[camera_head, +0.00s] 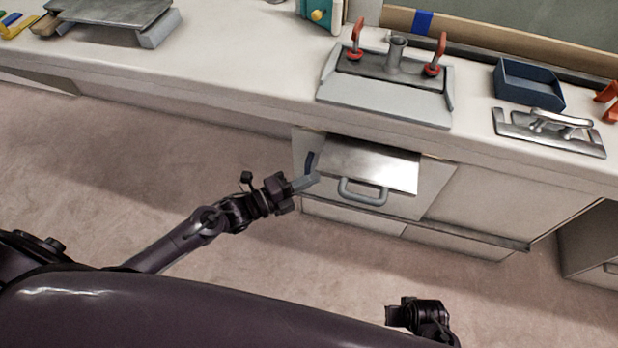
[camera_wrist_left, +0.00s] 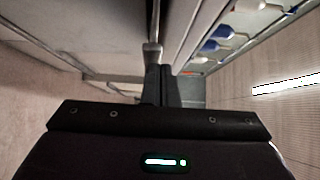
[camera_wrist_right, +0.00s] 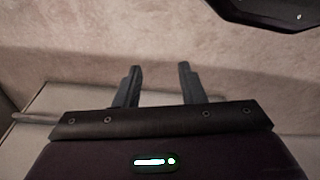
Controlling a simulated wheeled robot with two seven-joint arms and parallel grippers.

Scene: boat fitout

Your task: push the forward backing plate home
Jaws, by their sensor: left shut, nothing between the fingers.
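A bright steel plate (camera_head: 370,162) with a grey bar handle (camera_head: 362,193) on its front sticks out of the cabinet front below the counter; I take it for the forward backing plate. My left gripper (camera_head: 312,180) is shut and empty, with its tips close to the plate's left side; I cannot tell whether they touch. In the left wrist view its fingers (camera_wrist_left: 168,84) are together, beside a narrow grey metal edge. My right gripper (camera_wrist_right: 157,85) is open and empty above the floor, away from the plate. It also shows low in the head view (camera_head: 398,315).
On the counter (camera_head: 230,85) above stands a grey fixture (camera_head: 385,90) with red-handled clamps and a metal tube. A dark blue tray (camera_head: 528,83) and a metal plate with a cleat (camera_head: 550,131) lie to its right. The floor in front is clear.

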